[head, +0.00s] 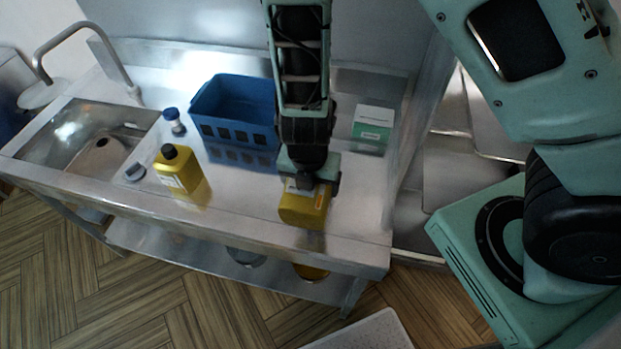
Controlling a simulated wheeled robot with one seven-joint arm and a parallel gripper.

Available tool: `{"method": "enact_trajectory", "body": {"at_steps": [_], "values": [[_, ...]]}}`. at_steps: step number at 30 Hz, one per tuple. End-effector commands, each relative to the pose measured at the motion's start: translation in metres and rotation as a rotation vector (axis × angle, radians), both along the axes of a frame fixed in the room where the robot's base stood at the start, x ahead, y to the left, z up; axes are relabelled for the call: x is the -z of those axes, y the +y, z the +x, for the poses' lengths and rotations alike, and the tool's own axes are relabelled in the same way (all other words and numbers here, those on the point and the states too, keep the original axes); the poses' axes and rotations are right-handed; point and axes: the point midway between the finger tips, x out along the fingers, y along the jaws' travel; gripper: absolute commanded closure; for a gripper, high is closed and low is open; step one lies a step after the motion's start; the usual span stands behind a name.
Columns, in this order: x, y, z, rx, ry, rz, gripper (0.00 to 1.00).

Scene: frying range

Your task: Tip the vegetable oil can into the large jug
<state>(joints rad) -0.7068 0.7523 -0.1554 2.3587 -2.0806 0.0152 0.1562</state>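A yellow can (303,209) with a small red and white label is at the front right of the steel counter, directly below my gripper (309,184). I take it for the vegetable oil can. My gripper points down at its top and overlaps it. The fingertips are not clear, so I cannot tell whether they are closed on the can, or whether the can touches the counter. No large jug can be made out for certain. A yellow round thing (312,271) shows partly on the lower shelf, mostly hidden by the counter edge.
A yellow bottle with a black cap (181,172) stands left of my gripper. A sink (88,142) is at left.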

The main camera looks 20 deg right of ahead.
Motion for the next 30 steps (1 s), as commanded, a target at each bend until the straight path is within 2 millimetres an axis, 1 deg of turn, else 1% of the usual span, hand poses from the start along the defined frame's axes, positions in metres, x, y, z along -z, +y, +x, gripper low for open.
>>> {"method": "enact_trajectory", "body": {"at_steps": [7,9,15,30], "values": [[0.004,-0.003,0.005,0.005,0.183,0.136,0.49],[0.002,-0.003,0.004,0.003,0.220,0.160,0.49],[-0.005,-0.004,0.005,0.003,0.273,0.195,0.49],[-0.012,-0.007,0.009,0.002,0.383,0.274,0.49]]}}
